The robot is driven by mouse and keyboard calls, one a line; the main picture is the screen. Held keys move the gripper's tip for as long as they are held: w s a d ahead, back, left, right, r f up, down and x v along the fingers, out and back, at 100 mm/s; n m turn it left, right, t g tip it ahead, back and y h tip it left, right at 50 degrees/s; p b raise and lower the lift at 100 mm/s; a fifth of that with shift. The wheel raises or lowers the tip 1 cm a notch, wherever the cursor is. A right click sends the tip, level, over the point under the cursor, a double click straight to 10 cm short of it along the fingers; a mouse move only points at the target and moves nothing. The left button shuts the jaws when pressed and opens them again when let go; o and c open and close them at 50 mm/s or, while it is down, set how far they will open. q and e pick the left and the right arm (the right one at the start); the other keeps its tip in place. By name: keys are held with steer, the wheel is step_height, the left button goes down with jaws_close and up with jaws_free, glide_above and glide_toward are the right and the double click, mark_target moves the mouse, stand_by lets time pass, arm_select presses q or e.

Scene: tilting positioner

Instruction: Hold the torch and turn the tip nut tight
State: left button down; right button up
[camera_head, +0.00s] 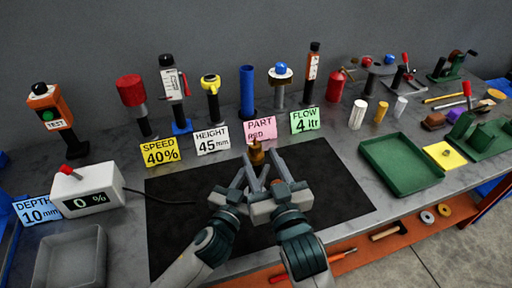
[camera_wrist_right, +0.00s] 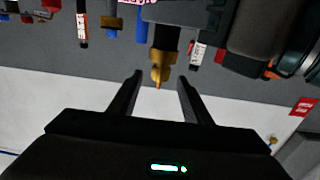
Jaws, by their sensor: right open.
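The torch's brass tip with its nut (camera_head: 257,154) shows upright above the dark mat in the head view. In the right wrist view the brass nut (camera_wrist_right: 160,64) hangs from the torch's dark body, with a small orange point. My right gripper (camera_head: 269,172) is open; in its wrist view its two fingers (camera_wrist_right: 158,82) stand apart on either side of the tip, and I see no contact. My left gripper (camera_head: 246,172) is at the torch just below the brass part. The fingers overlap in the head view, and whether the left is closed on the torch is hidden.
A white counter box (camera_head: 90,190) and a grey tray (camera_head: 70,260) stand at left. Label cards, such as the pink one (camera_head: 260,131), stand behind the dark mat (camera_head: 170,220). A green tray (camera_head: 400,162) is at right. The mat's right part is clear.

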steer(key=shift+v, duration=1.55)
arm_select(q)
steer(key=c, duration=1.2)
jaws_free()
steer(key=shift+r, duration=0.1)
steer(key=shift+v, duration=6)
